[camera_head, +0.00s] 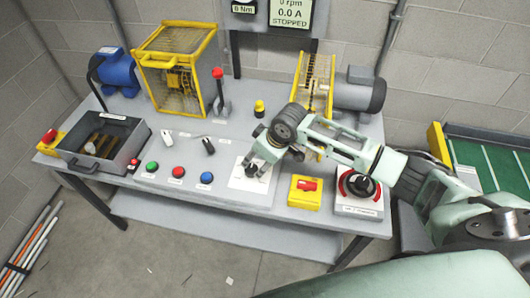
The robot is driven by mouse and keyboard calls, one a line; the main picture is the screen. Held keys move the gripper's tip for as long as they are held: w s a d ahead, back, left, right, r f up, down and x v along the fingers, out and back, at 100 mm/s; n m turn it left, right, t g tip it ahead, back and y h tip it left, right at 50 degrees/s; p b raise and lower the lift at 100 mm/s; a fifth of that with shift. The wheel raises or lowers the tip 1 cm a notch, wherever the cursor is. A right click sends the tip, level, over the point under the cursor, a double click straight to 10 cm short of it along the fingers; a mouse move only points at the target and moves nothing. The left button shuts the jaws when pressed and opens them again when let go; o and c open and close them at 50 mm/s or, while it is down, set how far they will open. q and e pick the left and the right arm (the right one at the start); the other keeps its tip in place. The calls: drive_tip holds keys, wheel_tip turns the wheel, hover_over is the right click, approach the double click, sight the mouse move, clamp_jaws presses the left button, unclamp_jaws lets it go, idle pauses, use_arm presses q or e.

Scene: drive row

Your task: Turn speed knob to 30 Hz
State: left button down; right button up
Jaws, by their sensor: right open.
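My right gripper (256,170) reaches in from the right and points down over a pale square plate (238,184) on the front of the grey bench. Its fingers are open around or just above a small dark part on the plate, which they mostly hide. I cannot tell whether they touch it. This dark part may be the speed knob; its pointer and scale cannot be read. A larger black rotary knob (362,185) with a red and white dial sits at the bench's right end. A display (291,13) reads 0 rpm, 0.0 A, STOPPED. My left gripper is not in view.
Green (153,167), red (179,171) and blue (206,178) buttons line the front edge. A yellow box with a red switch (306,185) stands right of the plate. A red-topped lever (219,88), yellow guards (176,65) and a motor (360,91) stand behind.

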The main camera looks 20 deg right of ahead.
drive_tip(key=v, duration=0.6)
drive_tip(key=shift+r, duration=0.2)
drive_tip(key=shift+s+d, duration=0.1)
